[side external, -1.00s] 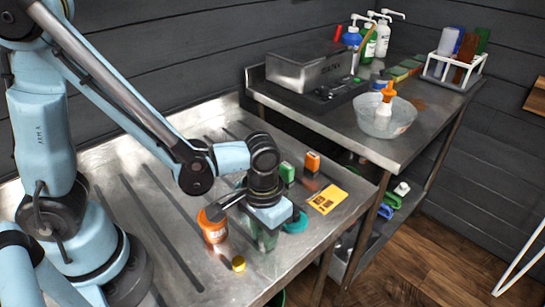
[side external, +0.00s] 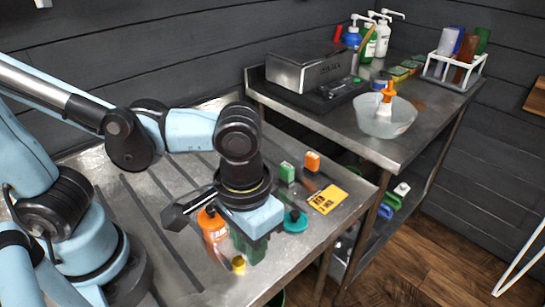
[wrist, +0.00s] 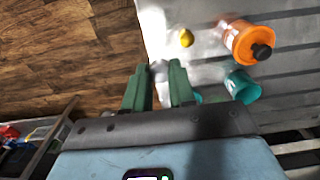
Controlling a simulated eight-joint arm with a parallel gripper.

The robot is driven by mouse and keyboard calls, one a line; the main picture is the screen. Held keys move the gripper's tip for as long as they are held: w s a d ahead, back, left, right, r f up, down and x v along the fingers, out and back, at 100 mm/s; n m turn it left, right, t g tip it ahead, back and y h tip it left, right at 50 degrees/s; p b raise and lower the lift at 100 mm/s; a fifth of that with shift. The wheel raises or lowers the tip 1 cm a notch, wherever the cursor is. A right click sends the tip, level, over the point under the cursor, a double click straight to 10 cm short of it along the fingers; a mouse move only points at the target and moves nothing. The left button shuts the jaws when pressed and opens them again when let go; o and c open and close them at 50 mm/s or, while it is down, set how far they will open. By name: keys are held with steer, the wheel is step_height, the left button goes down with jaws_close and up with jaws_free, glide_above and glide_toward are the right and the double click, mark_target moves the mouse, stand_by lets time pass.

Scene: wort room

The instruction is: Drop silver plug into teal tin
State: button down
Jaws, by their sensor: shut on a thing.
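My gripper (side external: 250,250) is over the metal table, green fingers pointing down. In the wrist view its fingers (wrist: 159,72) are shut on the small silver plug (wrist: 157,68), which shows between the fingertips. The plug is hidden in the side view. The teal tin (wrist: 242,88) stands right of the fingers in the wrist view, apart from them and next to an orange jar. In the side view the arm seems to hide this tin. A flat teal round piece with a dark knob (side external: 296,224) lies right of my gripper.
The orange jar (side external: 213,230) and a small yellow piece (side external: 238,265) stand close to my gripper. The table's front edge is close.

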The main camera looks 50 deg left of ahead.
steer(key=shift+s+d+r, duration=0.4)
steer(key=shift+s+r, duration=0.05)
steer(key=shift+s, duration=0.15)
steer(key=shift+s+d+r, duration=0.4)
steer(key=shift+s, duration=0.2)
steer(key=w+a+r, duration=0.3)
steer(key=w+a, duration=0.4)
steer(key=w+a+r, duration=0.2)
steer(key=w+a, duration=0.5)
steer(key=a, duration=0.1)
steer(key=shift+s+d+f, duration=0.1)
steer(key=shift+f, duration=1.3)
steer(key=shift+s+f, duration=0.1)
steer(key=shift+f, duration=1.3)
steer(key=c, duration=0.9)
jaws_free()
steer(key=shift+o, duration=0.2)
steer(key=shift+r, duration=0.15)
